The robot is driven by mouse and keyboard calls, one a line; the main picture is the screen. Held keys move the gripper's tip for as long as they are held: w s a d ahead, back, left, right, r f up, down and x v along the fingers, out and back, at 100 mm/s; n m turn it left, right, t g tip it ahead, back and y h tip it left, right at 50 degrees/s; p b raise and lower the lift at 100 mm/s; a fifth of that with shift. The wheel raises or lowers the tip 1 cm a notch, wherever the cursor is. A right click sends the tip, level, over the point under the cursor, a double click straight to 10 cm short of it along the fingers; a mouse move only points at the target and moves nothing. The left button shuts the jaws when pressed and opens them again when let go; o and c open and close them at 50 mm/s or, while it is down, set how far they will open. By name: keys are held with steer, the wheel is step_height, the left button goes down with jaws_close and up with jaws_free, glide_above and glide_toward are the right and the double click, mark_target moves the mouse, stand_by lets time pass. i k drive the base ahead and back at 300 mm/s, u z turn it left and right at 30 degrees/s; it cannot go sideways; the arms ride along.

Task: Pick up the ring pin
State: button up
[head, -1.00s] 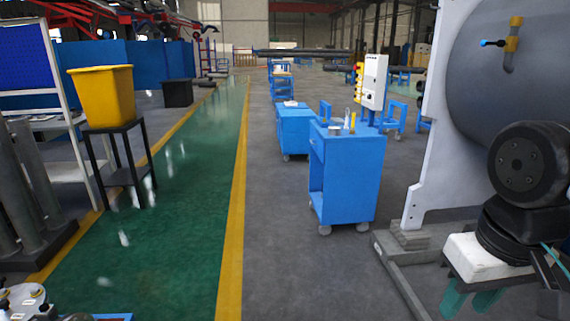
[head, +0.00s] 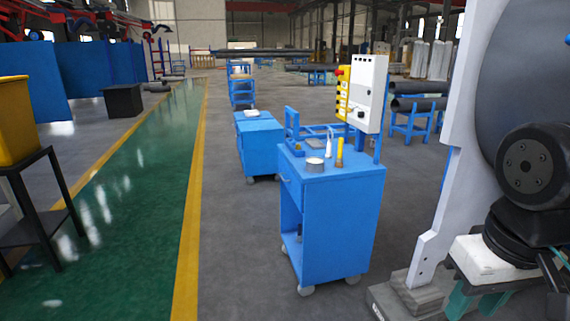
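No thing in the head view can be clearly told as the ring pin. A blue wheeled cart (head: 342,183) ahead carries small things on its top. These are a short silver round container (head: 315,165), an upright yellow cylinder (head: 339,153) and a slim whitish item (head: 329,144) behind them. They are too small to tell in detail. My gripper is not in view; only dark links of my arm show at the right edge.
A control box (head: 370,94) stands on a post at the cart's back. A large grey vessel with a white flange plate (head: 447,150) rises at the right. A black stand (head: 45,210) with a yellow bin (head: 14,122) is at the left. The green lane (head: 130,215) is clear.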

mark_target(329, 154)
steer(key=u, duration=0.05)
steer(key=i, duration=3)
steer(key=z, duration=0.4)
